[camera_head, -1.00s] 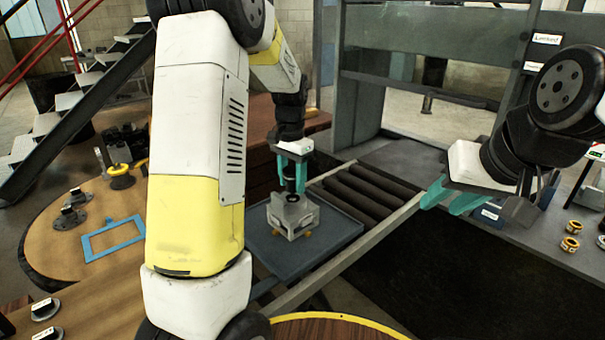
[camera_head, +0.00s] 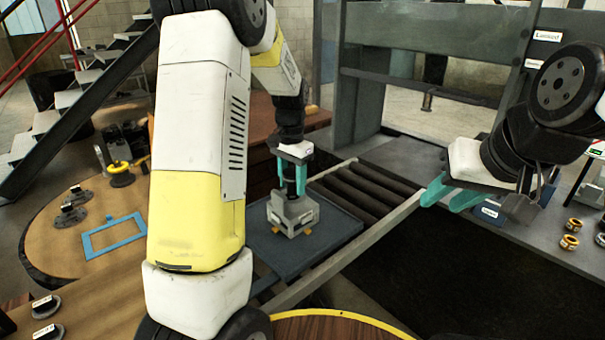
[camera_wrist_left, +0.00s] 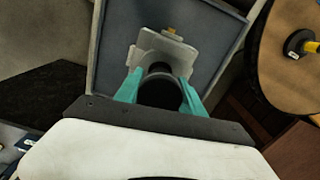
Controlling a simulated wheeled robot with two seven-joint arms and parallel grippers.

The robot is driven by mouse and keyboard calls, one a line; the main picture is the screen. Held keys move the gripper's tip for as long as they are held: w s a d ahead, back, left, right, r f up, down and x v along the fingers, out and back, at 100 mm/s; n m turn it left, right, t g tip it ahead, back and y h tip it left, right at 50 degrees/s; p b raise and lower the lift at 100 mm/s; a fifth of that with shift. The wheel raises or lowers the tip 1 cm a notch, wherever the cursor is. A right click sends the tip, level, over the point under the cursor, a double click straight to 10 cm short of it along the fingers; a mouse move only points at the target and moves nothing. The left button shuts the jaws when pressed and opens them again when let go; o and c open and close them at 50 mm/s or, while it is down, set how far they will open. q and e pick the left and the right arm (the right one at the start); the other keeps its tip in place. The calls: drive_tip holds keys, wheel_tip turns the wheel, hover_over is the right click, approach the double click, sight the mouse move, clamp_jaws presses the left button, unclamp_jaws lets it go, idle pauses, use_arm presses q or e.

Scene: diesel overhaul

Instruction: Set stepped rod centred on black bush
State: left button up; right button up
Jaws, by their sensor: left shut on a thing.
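My left gripper (camera_head: 290,188) points down over a light grey metal block (camera_head: 293,217) on a dark blue-grey tray. It is shut on a dark round piece, seemingly the stepped rod (camera_head: 290,172), which stands about upright between the teal fingers. In the left wrist view the rod (camera_wrist_left: 160,92) shows end-on between the fingers, directly above the block (camera_wrist_left: 165,50). The black bush cannot be told apart from the dark rod, and the rod's lower end is hidden, so contact and centring cannot be judged. My right gripper (camera_head: 450,193) is open and empty at the right.
The tray (camera_head: 345,232) sits beside dark rollers (camera_head: 365,190) and a metal rail (camera_head: 370,238). A blue frame (camera_head: 113,237) lies on the round wooden table at the left. A grey press frame rises behind.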

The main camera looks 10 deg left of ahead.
use_arm(q)
drive_tip(key=shift+f, duration=0.5)
idle(0.5)
drive_tip(key=o, duration=1.4)
drive_tip(key=shift+o, duration=0.2)
drive_tip(key=o, duration=0.4)
drive_tip(key=shift+r, duration=4.45)
